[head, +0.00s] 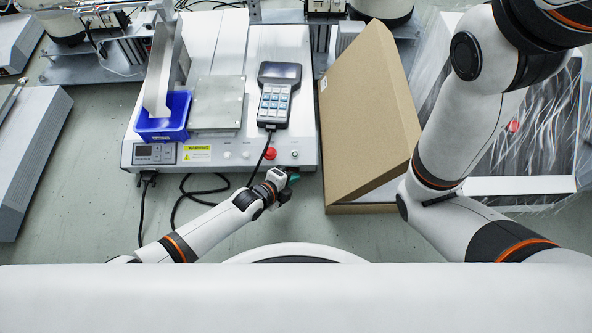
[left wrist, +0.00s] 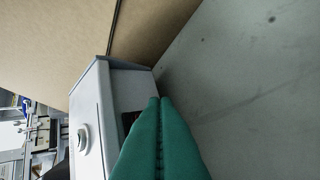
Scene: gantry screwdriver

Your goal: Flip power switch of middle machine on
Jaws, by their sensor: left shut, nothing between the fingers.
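The middle machine (head: 225,75) is a white bench unit with a grey plate, a blue bin and a handheld keypad on top. Its front corner also shows in the left wrist view (left wrist: 90,100). There, a small dark part with a reddish tint (left wrist: 129,119), which looks like the power switch, sits on the machine's side and is partly hidden by my fingers. My left gripper (head: 292,179) is just in front of the machine's lower right corner. Its teal fingers (left wrist: 160,101) are shut and empty, with the tips close to that part; I cannot tell whether they touch.
A red button (head: 270,153) and a silver knob (head: 295,155) are on the front. An open cardboard box (head: 365,110) stands close to the machine's right side, leaving a narrow gap. Black cables (head: 190,190) lie on the floor in front.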

